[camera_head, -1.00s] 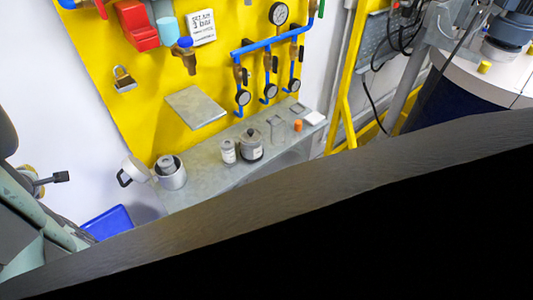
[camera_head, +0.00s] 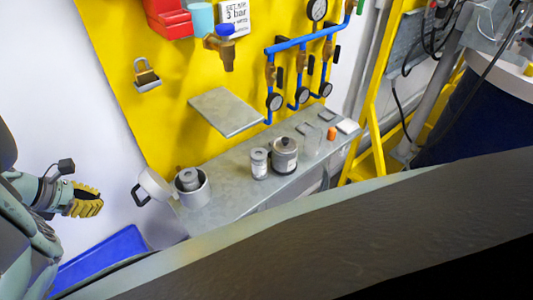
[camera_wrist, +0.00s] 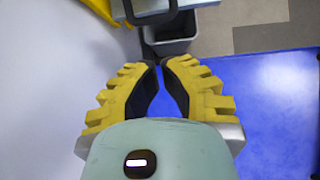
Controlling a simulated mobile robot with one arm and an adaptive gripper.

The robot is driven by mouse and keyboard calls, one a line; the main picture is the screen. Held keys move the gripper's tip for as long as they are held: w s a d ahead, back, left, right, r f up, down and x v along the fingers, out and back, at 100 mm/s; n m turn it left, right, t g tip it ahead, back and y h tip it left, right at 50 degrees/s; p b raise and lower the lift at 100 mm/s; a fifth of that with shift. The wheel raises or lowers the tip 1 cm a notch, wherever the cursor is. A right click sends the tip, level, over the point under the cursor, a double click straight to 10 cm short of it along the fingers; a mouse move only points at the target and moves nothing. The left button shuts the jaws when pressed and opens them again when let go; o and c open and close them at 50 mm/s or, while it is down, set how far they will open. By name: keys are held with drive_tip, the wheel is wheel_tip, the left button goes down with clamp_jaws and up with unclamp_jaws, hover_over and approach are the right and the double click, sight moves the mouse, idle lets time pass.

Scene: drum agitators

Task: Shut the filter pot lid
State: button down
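The filter pot (camera_head: 203,192) is a grey metal pot at the left end of the bench. Its lid (camera_head: 153,184) stands open, tilted up on the pot's left side, with a black loop handle (camera_head: 137,194). A grey canister (camera_head: 188,178) sits inside the pot. My gripper (camera_head: 96,206), with ridged yellow fingers, is left of and a little below the lid, apart from it. In the wrist view my gripper (camera_wrist: 161,64) holds nothing, its fingertips almost meeting. A black bar-like part (camera_wrist: 152,14) shows beyond the fingers at the top; it looks like the lid handle.
The grey bench (camera_head: 228,200) carries a small canister (camera_head: 259,164) and a lidded jar (camera_head: 284,155). A metal shelf (camera_head: 227,111) juts from the yellow panel (camera_head: 170,125) above. A blue tray-like surface (camera_head: 105,258) lies low at the left. My dark body part fills the lower right.

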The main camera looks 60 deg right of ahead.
sight(136, 199)
drive_tip(key=d+f+p, duration=0.1)
drive_tip(key=d, duration=0.1)
drive_tip(key=s+d+f+p, duration=0.1)
drive_tip(key=d+f, duration=0.1)
drive_tip(key=d, duration=0.1)
drive_tip(key=s+d+f+p, duration=0.1)
drive_tip(key=d, duration=0.2)
drive_tip(key=shift+s+f, duration=0.1)
drive_tip(key=shift+f, duration=0.1)
idle(0.3)
